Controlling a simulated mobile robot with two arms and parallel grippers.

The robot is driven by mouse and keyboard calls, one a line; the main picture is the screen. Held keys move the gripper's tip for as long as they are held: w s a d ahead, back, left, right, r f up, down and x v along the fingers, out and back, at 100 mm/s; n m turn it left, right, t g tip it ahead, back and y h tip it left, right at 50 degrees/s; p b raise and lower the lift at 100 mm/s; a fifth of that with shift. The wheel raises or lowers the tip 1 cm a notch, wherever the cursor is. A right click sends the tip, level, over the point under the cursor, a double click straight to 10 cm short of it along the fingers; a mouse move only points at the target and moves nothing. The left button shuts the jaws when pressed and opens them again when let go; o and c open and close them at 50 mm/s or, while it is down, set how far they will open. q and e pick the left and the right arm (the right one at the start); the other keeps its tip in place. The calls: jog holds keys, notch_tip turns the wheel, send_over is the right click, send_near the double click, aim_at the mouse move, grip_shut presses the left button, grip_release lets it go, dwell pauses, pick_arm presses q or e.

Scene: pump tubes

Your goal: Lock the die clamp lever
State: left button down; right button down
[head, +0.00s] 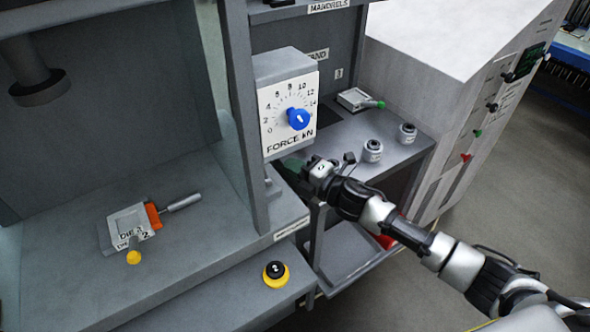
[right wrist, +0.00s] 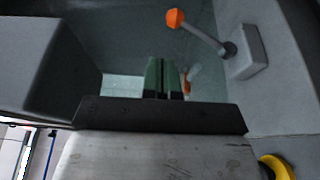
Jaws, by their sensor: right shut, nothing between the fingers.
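A die block labelled DIE 2 (head: 128,226) sits on the grey press bed at left in the head view. It has a yellow knob, an orange part (head: 153,215) and a grey rod handle (head: 184,201) pointing right. In the right wrist view, a lever with an orange knob (right wrist: 175,18) runs down to a pivot on a grey block (right wrist: 248,52). I cannot tell which of these is the die clamp lever. My right gripper (head: 292,164) is below the force dial; its green fingers (right wrist: 163,78) are shut and empty, apart from the lever. My left gripper is out of view.
The force dial box (head: 287,103) with a blue knob hangs just above my right gripper. A grey post (head: 246,120) stands left of it. A yellow and black button (head: 276,273) is on the front ledge. Small cylinders (head: 373,150) stand on the right shelf.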

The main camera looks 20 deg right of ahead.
jog(key=shift+s+d, duration=0.2)
jog(key=shift+s, duration=0.1)
jog(key=s+d+f+m+g+h, duration=0.2)
jog(key=s+f+m+g+h, duration=0.15)
jog(key=s+m, duration=0.6)
jog(key=s+d+f+m+g+h, duration=0.3)
jog(key=s+m, duration=0.4)
jog(key=s, duration=0.6)
jog(key=s+d+f+m+g+h, duration=0.1)
jog(key=s+f+m+g+h, duration=0.3)
jog(key=s+m, duration=0.6)
notch_tip(320, 180, down, 27)
jog(key=s+n+g, duration=0.2)
jog(key=s+n, duration=0.1)
jog(key=s+d+f, duration=0.3)
jog(key=s+f, duration=1.1)
jog(key=s, duration=0.1)
jog(key=shift+s+g+h, duration=0.15)
jog(key=shift+g+h, duration=0.2)
jog(key=shift+g, duration=0.1)
